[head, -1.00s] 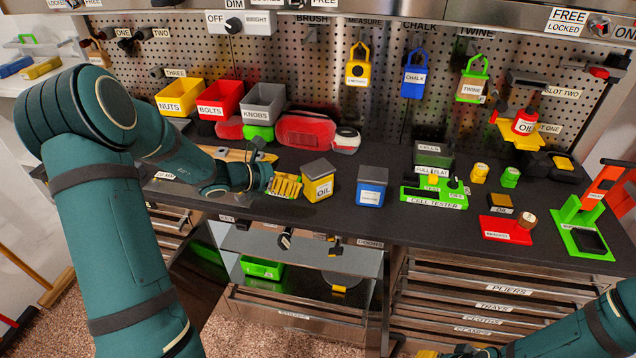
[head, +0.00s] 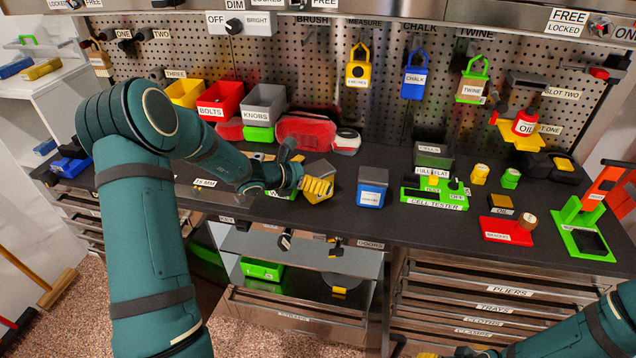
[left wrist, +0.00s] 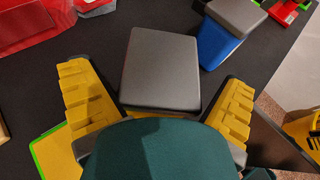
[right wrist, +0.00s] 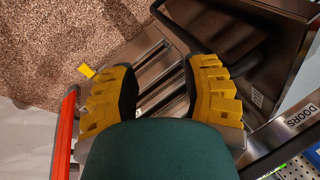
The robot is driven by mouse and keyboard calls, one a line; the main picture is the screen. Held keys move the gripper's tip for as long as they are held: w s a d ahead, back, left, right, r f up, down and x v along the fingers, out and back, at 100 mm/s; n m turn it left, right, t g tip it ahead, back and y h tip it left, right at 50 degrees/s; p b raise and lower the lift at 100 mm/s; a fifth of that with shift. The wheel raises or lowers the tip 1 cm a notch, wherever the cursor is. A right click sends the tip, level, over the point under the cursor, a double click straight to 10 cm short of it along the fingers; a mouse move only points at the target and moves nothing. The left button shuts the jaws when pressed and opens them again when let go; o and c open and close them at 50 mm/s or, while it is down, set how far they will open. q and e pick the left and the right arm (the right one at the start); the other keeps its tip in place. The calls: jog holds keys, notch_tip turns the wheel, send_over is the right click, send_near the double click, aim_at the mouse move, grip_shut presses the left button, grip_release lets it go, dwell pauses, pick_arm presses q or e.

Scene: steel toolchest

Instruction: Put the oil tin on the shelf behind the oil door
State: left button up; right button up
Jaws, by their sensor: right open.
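The oil tin (head: 319,169) is a yellow box with a dark grey lid, upright on the dark worktop. Its label is hidden in the head view now. My left gripper (head: 309,186) is low over the worktop at the tin. In the left wrist view the tin's lid (left wrist: 160,68) lies between the two spread yellow fingers, with a gap showing on the right. My right gripper (right wrist: 158,88) is open and empty, low in front of the drawers. An open cabinet bay with a shelf (head: 310,252) shows under the worktop. I cannot tell which door is the oil door.
A blue tin with a grey lid (head: 372,187) stands close right of the oil tin. The green cell tester (head: 433,198) is further right. Bins and a red case (head: 305,131) stand behind.

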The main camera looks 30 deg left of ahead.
pick_arm(q)
jog(key=c, duration=1.2)
